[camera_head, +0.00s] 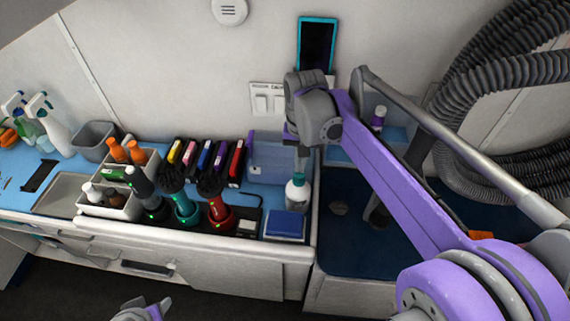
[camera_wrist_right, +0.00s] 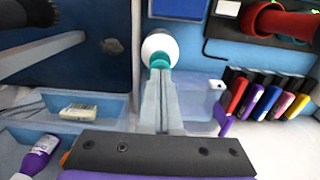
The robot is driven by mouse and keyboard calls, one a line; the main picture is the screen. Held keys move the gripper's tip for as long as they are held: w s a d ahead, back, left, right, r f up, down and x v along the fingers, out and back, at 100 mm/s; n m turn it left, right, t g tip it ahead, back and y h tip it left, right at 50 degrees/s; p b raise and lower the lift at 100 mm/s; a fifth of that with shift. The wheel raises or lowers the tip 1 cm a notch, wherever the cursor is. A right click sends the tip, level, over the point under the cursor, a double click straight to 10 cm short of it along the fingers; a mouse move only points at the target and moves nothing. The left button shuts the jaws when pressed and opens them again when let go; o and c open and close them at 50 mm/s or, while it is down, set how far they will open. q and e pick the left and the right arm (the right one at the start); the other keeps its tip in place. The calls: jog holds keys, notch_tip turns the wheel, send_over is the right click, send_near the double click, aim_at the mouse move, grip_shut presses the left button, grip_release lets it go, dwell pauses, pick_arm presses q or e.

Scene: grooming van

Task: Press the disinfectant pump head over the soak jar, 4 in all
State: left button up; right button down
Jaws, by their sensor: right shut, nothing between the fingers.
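The disinfectant pump bottle (camera_head: 298,194) is white with a teal top and stands upright at the right end of the counter. Its teal pump head (camera_wrist_right: 160,61) shows in the right wrist view, right at my fingertips. My right gripper (camera_head: 302,170) points down over the bottle, shut and empty, with its tips at or just above the pump head; I cannot tell whether they touch. A translucent blue tub (camera_head: 266,163) stands just left of and behind the bottle. I cannot clearly make out a separate soak jar. A grey and purple part of my left arm (camera_head: 143,310) shows at the bottom edge; its jaws are unclear.
A blue-topped square box (camera_head: 286,225) sits in front of the bottle. Clippers (camera_head: 183,206) and a caddy of bottles (camera_head: 118,200) stand to the left. Ribbed hoses (camera_head: 490,90) hang at the right.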

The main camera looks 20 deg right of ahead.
jog(key=shift+f, duration=0.25)
jog(key=shift+r, duration=0.1)
jog(key=shift+r+p, duration=0.9)
jog(key=shift+r, duration=0.55)
jog(key=shift+f, duration=0.1)
